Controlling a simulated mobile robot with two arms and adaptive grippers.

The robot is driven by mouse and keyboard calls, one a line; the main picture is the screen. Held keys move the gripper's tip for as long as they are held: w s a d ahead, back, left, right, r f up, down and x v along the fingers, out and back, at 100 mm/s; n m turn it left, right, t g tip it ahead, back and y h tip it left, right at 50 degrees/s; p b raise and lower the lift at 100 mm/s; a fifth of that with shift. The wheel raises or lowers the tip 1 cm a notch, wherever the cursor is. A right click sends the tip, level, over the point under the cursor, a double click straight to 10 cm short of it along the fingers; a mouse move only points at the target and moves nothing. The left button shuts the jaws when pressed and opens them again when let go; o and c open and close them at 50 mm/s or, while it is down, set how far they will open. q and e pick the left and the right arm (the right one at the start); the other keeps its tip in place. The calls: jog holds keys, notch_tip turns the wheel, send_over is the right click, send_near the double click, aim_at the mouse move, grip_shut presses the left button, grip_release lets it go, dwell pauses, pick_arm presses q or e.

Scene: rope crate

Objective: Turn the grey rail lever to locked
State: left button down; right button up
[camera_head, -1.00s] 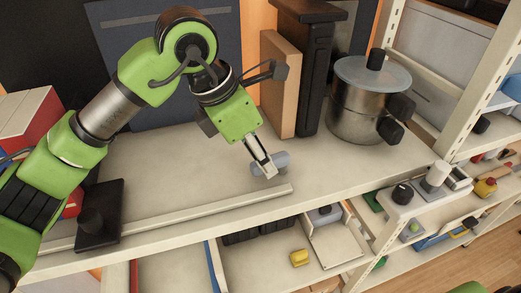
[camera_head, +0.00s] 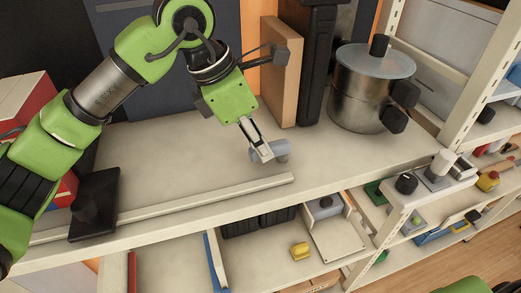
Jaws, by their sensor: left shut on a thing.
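A small grey-blue piece (camera_head: 282,148), which I take to be the grey rail lever, is on the shelf top, a little behind the right end of a pale rail (camera_head: 200,204). My left gripper (camera_head: 265,154) reaches down from the upper left and is shut on this piece. The fingers hide part of it, and I cannot tell whether it is in the locked position. My right gripper is not in view.
A lidded steel pot (camera_head: 362,92) stands right of my left gripper. A wooden board (camera_head: 279,78) and a black upright object (camera_head: 318,70) stand behind. A black block (camera_head: 95,203) sits at left. The shelf top between is clear.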

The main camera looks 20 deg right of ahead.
pick_arm(q)
jog(key=shift+w+m, duration=0.1)
jog(key=shift+m, duration=0.2)
jog(key=c, duration=1.9)
grip_release()
jog(key=shift+r, duration=0.15)
jog(key=v, duration=1.2)
jog(key=shift+w+a, duration=0.1)
